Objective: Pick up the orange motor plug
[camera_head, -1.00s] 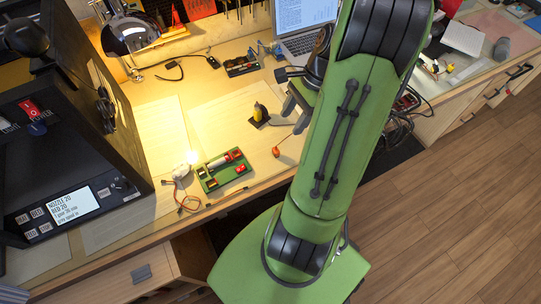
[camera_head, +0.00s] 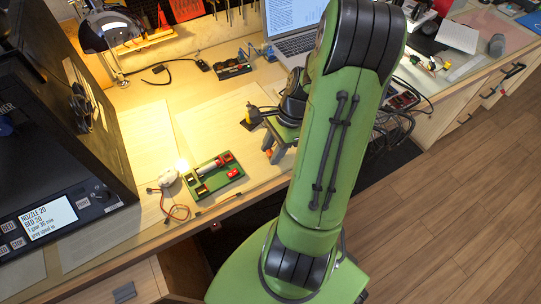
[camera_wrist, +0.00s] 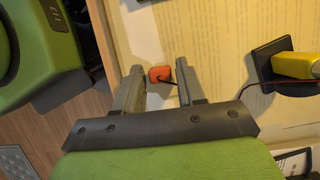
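The orange motor plug (camera_wrist: 160,74) is a small orange-red block near the table edge in the wrist view. A thin dark cable runs from it. My gripper (camera_wrist: 159,67) is open, with one finger on each side of the plug; a gap shows beside it, and I see no firm grip.
A yellow motor on a black base (camera_wrist: 283,62) stands right of the gripper in the wrist view. In the head view a green tray (camera_head: 207,185) with red parts, loose wires (camera_head: 178,211) and a laptop (camera_head: 295,28) are on the table.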

